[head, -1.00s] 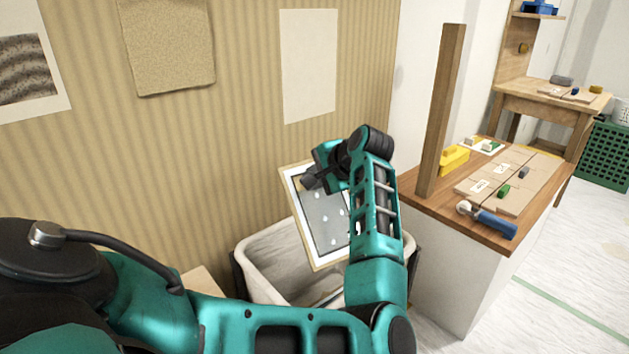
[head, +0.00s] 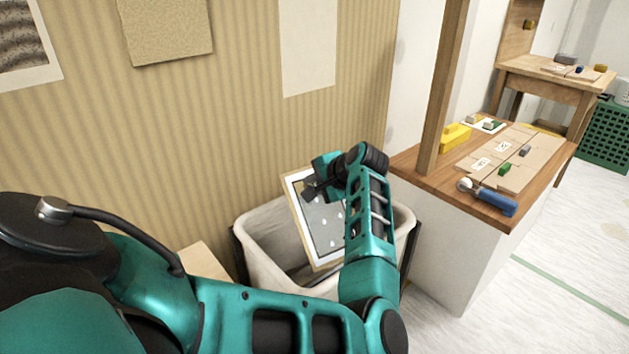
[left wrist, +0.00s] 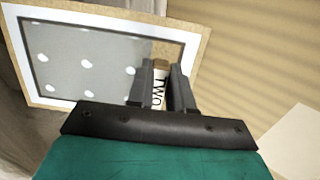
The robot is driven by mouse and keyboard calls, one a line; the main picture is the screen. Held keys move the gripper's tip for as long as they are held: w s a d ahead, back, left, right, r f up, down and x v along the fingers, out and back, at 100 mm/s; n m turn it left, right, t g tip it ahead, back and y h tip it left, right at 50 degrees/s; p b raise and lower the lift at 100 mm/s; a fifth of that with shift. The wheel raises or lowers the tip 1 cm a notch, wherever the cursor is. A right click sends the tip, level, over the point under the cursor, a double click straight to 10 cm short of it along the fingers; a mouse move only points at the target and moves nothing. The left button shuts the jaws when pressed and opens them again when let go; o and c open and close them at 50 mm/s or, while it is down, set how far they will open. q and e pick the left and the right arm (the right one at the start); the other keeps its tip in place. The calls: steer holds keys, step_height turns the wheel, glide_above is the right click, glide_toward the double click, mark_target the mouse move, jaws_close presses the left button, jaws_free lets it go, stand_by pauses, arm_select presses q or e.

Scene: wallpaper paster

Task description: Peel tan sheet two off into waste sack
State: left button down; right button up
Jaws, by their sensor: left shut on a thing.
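My left gripper (head: 311,187) is shut on a tan-edged sheet (head: 324,222) with a grey, white-dotted face. In the left wrist view the gripper (left wrist: 163,78) grips the edge of this sheet (left wrist: 85,62) at a tab lettered "TWO" (left wrist: 158,92). The sheet hangs tilted over the mouth of the cream waste sack (head: 262,240), its lower part in front of the opening. I cannot tell whether its lower edge is inside the sack. My right gripper is not in view.
A tan sheet (head: 165,28), a pale blank patch (head: 308,48) and a striped grey print (head: 22,45) are on the ribbed wall. Right of the sack stands a wood-topped bench (head: 430,175) with a post (head: 444,90), a blue-handled roller (head: 493,200) and a yellow box (head: 455,138).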

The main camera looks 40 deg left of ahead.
arm_select(q)
steer(key=c, duration=0.9)
jaws_free()
steer(key=shift+c, duration=0.2)
steer(key=shift+r, duration=0.1)
